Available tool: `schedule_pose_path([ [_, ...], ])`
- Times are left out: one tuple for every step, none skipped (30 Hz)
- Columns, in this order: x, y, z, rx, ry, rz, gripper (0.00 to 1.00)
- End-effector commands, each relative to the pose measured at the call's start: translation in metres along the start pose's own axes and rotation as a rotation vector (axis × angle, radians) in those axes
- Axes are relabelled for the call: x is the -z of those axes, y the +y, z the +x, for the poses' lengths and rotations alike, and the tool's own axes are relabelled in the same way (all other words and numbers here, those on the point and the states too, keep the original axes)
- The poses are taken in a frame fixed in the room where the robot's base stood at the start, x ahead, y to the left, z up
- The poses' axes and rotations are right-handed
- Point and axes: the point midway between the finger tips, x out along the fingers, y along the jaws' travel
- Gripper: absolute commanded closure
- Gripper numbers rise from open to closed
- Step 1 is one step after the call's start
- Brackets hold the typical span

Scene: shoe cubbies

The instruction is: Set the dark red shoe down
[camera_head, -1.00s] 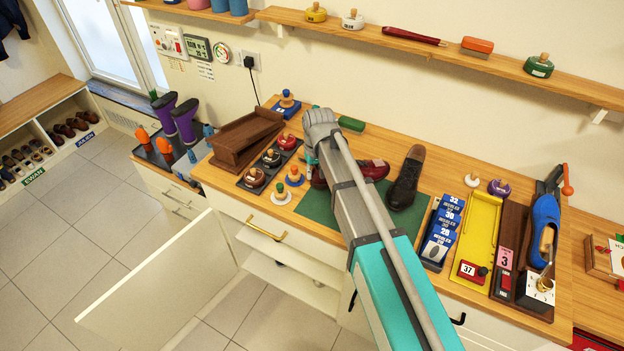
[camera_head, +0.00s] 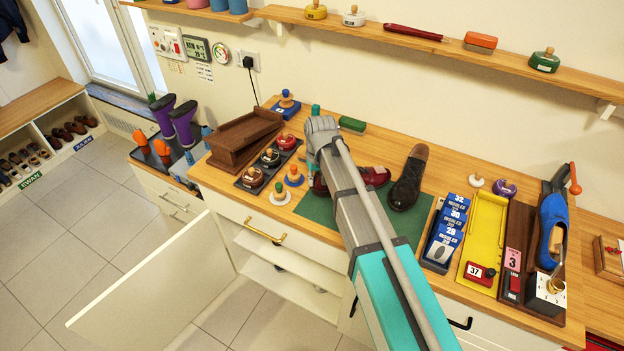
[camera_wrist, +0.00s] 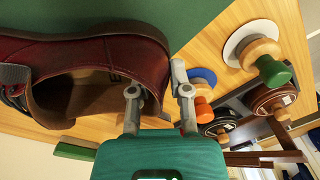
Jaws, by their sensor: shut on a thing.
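The dark red shoe (camera_head: 377,177) lies partly behind my arm in the head view, over the back part of the green mat (camera_head: 318,208). In the wrist view the shoe (camera_wrist: 130,55) shows its open collar and tan lining. My gripper (camera_wrist: 160,90) is shut on the collar wall, with one finger inside the shoe and one outside. The fingertips are hidden by my arm in the head view. The shoe looks level and low over the mat; I cannot tell whether its sole touches.
A black-brown shoe (camera_head: 409,180) stands close on the right. Polish tins (camera_head: 270,157) and knobbed brushes (camera_head: 280,195) are on the left. Blue boxes (camera_head: 446,235) and a yellow tray (camera_head: 485,240) are farther right. The mat's front part is clear.

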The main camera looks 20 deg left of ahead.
Motion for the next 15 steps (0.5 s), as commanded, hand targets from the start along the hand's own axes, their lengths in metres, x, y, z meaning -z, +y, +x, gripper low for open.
schedule_pose_path([
  [0.0, 0.0, -0.0001, -0.001, 0.0, 0.0, 1.0],
  [0.0, 0.0, 0.0002, -0.001, 0.0, 0.0, 1.0],
  [0.0, 0.0001, 0.0011, -0.001, 0.0, 0.0, 1.0],
  [0.0, 0.0001, 0.0019, -0.001, 0.0, 0.0, 1.0],
  [0.0, 0.0001, 0.0028, -0.001, 0.0, 0.0, 1.0],
  [0.0, 0.0002, 0.0038, -0.001, 0.0, 0.0, 1.0],
  [0.0, 0.0, 0.0027, 0.0, 0.0, 0.0, 0.7],
  [0.0, 0.0, 0.0024, 0.0, 0.0, 0.0, 0.65],
  [0.0, 0.0, 0.0024, 0.0, 0.0, 0.0, 0.57],
  [0.0, 0.0, 0.0024, 0.0, 0.0, 0.0, 0.52],
  [0.0, -0.0001, 0.0024, 0.0, 0.0, 0.0, 0.46],
  [0.0, -0.0001, 0.0024, 0.0, 0.0, 0.0, 0.41],
  [0.0, -0.0001, 0.0024, 0.0, 0.0, 0.0, 0.41],
  [0.0, -0.0001, 0.0024, 0.0, 0.0, 0.0, 0.41],
  [0.0, -0.0001, 0.0024, 0.0, 0.0, 0.0, 0.41],
])
